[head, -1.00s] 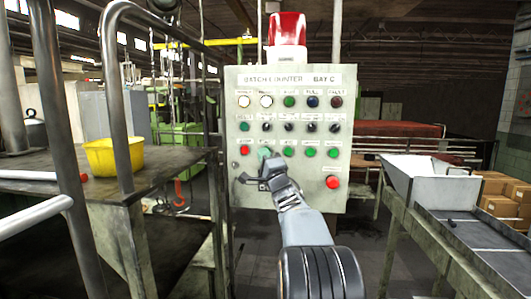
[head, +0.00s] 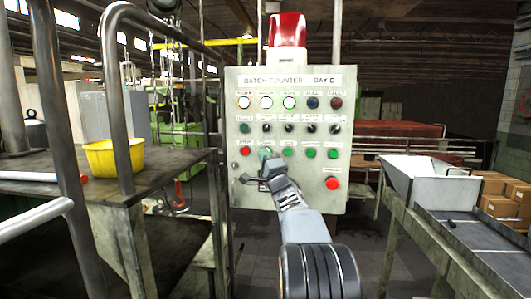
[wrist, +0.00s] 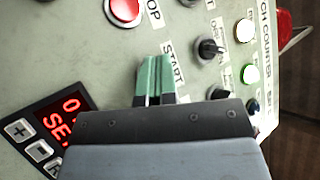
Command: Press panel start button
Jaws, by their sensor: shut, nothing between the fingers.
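The grey control panel (head: 240,190) headed "BATCH COUNTER - BAY C" stands upright ahead of me. Its green start button (head: 265,153) is in the lower row, right of the red stop button (head: 245,151). My gripper (head: 266,164) is shut and empty, with its tips at the start button. In the wrist view, the green fingertips (wrist: 155,62) lie together beside the "START" label and cover the button. I cannot tell how far it is pressed. The stop button also shows in the wrist view (wrist: 124,9). The third top-row lamp (head: 289,102) glows bright greenish white.
Black selector knobs (head: 266,127) sit above the buttons. A large red button (head: 332,183) is at lower right. A red-digit display (wrist: 70,118) lies near the gripper. A metal railing and a yellow bowl (head: 112,157) are left; a metal chute (head: 430,185) is right.

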